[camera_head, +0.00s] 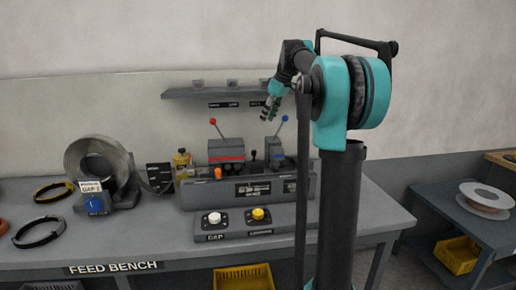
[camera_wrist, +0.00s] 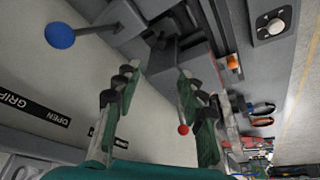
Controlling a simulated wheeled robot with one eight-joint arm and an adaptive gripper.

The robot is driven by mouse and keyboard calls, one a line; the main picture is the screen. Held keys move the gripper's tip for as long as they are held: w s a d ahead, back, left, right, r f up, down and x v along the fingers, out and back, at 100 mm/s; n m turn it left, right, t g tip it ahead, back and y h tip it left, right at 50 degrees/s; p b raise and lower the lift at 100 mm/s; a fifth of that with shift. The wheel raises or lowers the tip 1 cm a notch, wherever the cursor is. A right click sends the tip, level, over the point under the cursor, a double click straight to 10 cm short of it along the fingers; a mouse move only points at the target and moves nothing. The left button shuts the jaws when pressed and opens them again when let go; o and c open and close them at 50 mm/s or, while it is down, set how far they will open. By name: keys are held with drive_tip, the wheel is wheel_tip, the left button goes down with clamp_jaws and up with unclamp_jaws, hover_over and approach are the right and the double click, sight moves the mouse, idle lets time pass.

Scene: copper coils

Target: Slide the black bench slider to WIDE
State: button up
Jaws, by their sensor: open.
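A small black upright piece (camera_head: 253,155) stands on the grey bench machine (camera_head: 250,190), between its red-striped block and its right block. It may be the black bench slider, but I cannot be sure. No WIDE mark is readable. My gripper (camera_head: 267,112) is open and empty, above the machine and below the wall shelf, apart from the machine. In the wrist view my gripper (camera_wrist: 156,73) has its two fingers spread, with grey and black machine parts beyond the tips.
A blue-ball lever (camera_head: 285,118) stands close to my gripper's right, and a red-ball lever (camera_head: 213,121) to its left. The shelf (camera_head: 225,92) is above. A white knob (camera_head: 214,218) and a yellow knob (camera_head: 258,213) are in front. A coil (camera_head: 80,165) stands left.

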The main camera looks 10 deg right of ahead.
drive_tip(key=x, duration=1.7)
drive_tip(key=shift+s, duration=0.1)
drive_tip(key=shift+c, duration=0.3)
clamp_jaws()
